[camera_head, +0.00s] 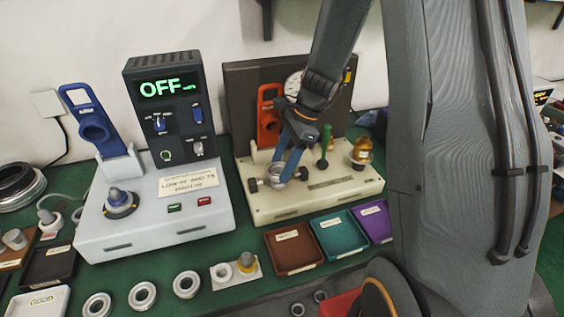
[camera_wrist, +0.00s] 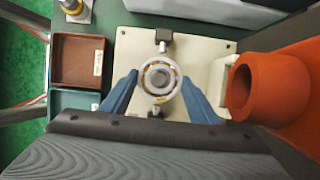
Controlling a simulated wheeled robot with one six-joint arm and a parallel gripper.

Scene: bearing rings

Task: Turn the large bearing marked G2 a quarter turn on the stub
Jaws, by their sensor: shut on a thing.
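In the head view the bearing (camera_head: 278,182) shows small, partly covered by the fingers. My gripper (camera_wrist: 160,82) is shut on it, with one blue finger on its left side and one on its right. My gripper also shows in the head view (camera_head: 278,174), reaching down over the front left of the fixture. I cannot read a G2 mark, and the stub is hard to make out.
An orange holder (camera_wrist: 270,85) stands close on the right in the wrist view. A green-handled tool (camera_head: 324,145) and an amber bottle (camera_head: 362,151) stand right of my gripper. Brown (camera_head: 294,268), teal and purple trays lie in front. A white unit (camera_head: 150,235) stands left, its display reading OFF.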

